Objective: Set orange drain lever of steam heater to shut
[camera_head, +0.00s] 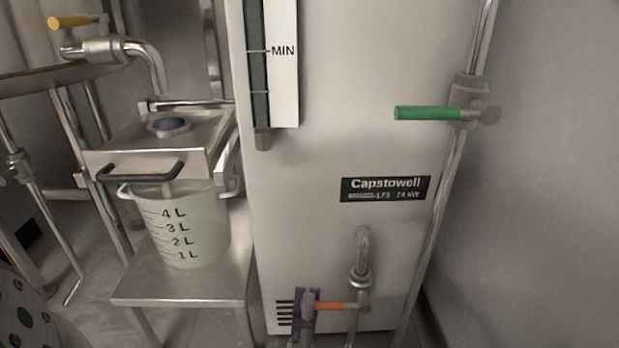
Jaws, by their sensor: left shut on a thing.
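The steam heater (320,220) is a tall pale cabinet with a "Capstowell" label in the middle of the view. Its drain pipe (363,245) comes out low on the front and bends down into a metal valve (358,292). The orange drain lever (332,306) reaches left from this valve, about level. My left gripper (309,305), partly purple, is at the lever's left end and shut on it. The gripper covers that end of the lever. My right gripper is not in view.
A green lever (428,113) sits on the pipe at the heater's right edge. Left of the heater, a measuring bucket (185,235) stands on a steel stand (180,287) under a metal box with a black handle (140,174). A yellow lever (72,21) is at upper left.

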